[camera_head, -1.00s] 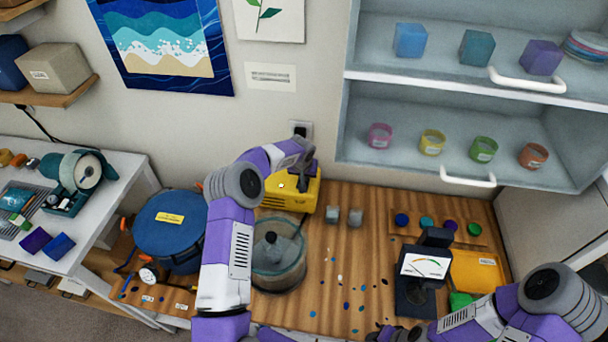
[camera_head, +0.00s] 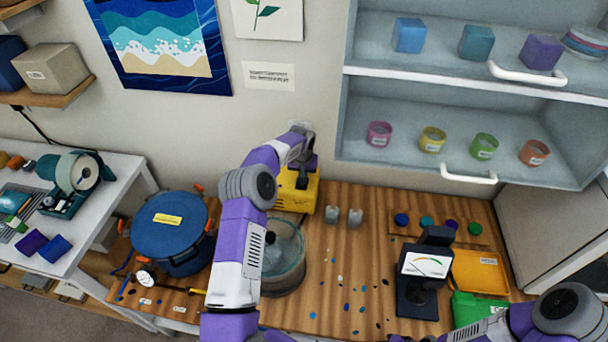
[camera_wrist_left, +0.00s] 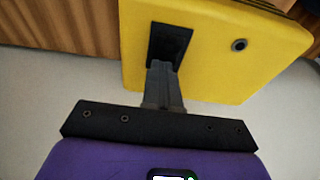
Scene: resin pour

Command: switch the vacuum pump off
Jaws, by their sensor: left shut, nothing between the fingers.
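The yellow vacuum pump (camera_head: 301,193) stands at the back of the wooden bench by the wall, partly hidden by my left arm. In the left wrist view the pump's yellow face (camera_wrist_left: 215,60) fills the upper part, with a dark switch panel (camera_wrist_left: 170,43) and a small round fitting (camera_wrist_left: 239,45). My left gripper (camera_wrist_left: 163,68) is shut and empty, its fingertips at the lower edge of the dark panel. I cannot tell whether they touch it or which way the switch is set. My right gripper is out of view; only my right arm shows at the lower right.
A clear chamber (camera_head: 285,260) stands in front of the pump, beside my left forearm. A blue pressure pot (camera_head: 168,232) is to the left.

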